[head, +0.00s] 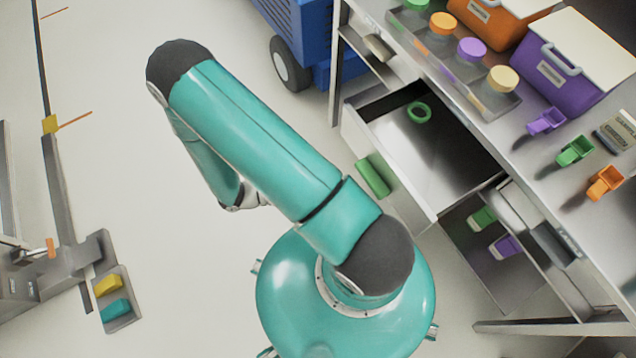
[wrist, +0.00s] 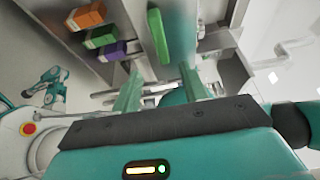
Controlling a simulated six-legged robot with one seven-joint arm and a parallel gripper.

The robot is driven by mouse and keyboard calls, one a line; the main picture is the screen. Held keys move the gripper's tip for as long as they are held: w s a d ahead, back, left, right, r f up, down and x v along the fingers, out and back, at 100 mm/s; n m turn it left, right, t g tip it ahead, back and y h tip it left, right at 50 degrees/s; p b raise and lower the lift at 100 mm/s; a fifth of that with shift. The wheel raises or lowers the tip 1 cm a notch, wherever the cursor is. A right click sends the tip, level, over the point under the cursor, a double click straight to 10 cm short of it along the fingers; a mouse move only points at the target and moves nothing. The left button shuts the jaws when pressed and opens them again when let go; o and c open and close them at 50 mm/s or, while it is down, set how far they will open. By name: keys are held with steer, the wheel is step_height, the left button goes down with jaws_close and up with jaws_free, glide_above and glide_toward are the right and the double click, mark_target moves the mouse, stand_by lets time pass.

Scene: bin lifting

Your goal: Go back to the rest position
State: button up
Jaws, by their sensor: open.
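My gripper (wrist: 160,85) shows in the wrist view with its two green fingers apart and nothing between them. In the head view my teal arm is folded over my body and hides the fingers. A drawer (head: 440,150) stands pulled out of the workbench, and a green ring (head: 419,112) lies inside it. The drawer's green handle (head: 373,178) is on its front. A green bar (wrist: 157,38) that looks like this handle shows beyond my fingertips in the wrist view, apart from them.
The metal workbench (head: 590,215) fills the right side, with orange and purple boxes, coloured lids and small scoops on top. Small green and purple bins (head: 506,245) sit on a lower shelf. A blue wheeled cart (head: 305,35) stands at the back. The left floor is mostly clear.

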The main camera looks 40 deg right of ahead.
stand_by(0.4)
steer(key=w+a+r+m+t+y, duration=0.1)
steer(key=r+m+t+y, duration=0.6)
steer(key=r+m, duration=0.8)
steer(key=w+a+r+m+t+y, duration=0.1)
steer(key=a+r+m+t+y, duration=0.3)
steer(key=r+m, duration=1.1)
step_height(320, 180, up, 7)
steer(key=t+y, duration=0.3)
steer(key=y, duration=0.1)
steer(key=shift+w+a+y, duration=0.2)
steer(key=shift+a+y, duration=0.1)
steer(key=shift+y, duration=0.1)
steer(key=shift+c, duration=0.8)
